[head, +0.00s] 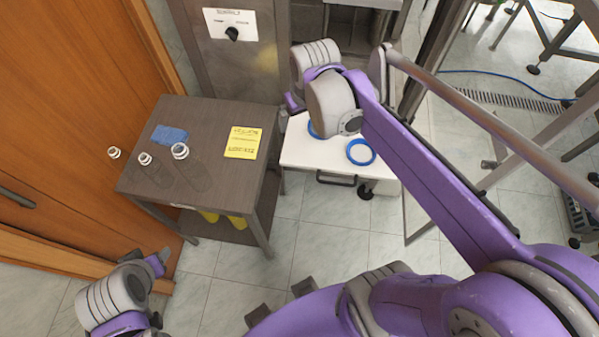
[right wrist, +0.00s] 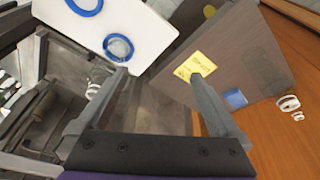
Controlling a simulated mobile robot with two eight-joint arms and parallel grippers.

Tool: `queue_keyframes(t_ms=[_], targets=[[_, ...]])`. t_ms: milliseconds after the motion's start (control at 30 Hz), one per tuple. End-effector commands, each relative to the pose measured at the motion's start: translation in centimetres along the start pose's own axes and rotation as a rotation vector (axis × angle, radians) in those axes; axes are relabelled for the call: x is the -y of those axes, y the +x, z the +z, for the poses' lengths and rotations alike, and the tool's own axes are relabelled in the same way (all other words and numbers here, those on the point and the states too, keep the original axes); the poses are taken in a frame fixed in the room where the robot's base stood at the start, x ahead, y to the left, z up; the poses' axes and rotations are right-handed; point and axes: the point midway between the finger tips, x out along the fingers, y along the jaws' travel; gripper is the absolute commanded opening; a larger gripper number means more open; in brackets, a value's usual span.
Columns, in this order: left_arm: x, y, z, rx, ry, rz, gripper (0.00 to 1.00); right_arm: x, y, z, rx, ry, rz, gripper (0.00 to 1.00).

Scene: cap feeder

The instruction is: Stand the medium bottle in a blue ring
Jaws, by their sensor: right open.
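Three clear bottles with white necks stand on the dark table: the largest (head: 180,151), a mid-sized one (head: 144,158), which I take as the medium bottle, and the smallest (head: 114,153). One blue ring (head: 360,152) lies on the white cart top; another (head: 315,130) is partly hidden by my right arm. The right wrist view shows two blue rings (right wrist: 118,47) (right wrist: 85,6) and two bottle necks (right wrist: 288,103) (right wrist: 298,116). My right gripper (right wrist: 158,78) is open and empty, between cart and table. My left gripper (head: 160,260) is low at left; its fingers are unclear.
A yellow note (head: 243,142) and a blue cloth (head: 169,135) lie on the table (head: 215,112). The white cart (head: 300,150) stands to its right. A wooden door (head: 70,80) is close on the left. A metal rail (head: 480,115) runs at right.

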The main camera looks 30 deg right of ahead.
Motion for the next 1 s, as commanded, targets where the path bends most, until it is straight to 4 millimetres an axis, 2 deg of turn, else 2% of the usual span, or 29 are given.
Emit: queue_keyframes(t_ms=[33,200,300,400,533,1000], targets=[[0.0,0.0,0.0,0.000,0.000,0.000,0.50,1.5,0.0,2.4,-0.034,-0.020,-0.008,1.00],[0.0,0.0,0.0,0.000,0.000,0.000,0.50,4.6,1.0,8.5,-0.141,-0.062,-0.034,1.00],[0.0,0.0,0.0,0.000,0.000,0.000,0.50,5.6,1.8,10.9,-0.187,-0.077,-0.048,1.00],[0.0,0.0,0.0,0.000,0.000,0.000,0.50,6.2,2.4,12.3,-0.214,-0.086,-0.058,1.00],[0.0,0.0,0.0,0.000,0.000,0.000,0.50,6.4,2.7,13.0,-0.227,-0.089,-0.063,1.00],[0.0,0.0,0.0,0.000,0.000,0.000,0.50,6.4,2.6,12.9,-0.226,-0.088,-0.062,1.00]])
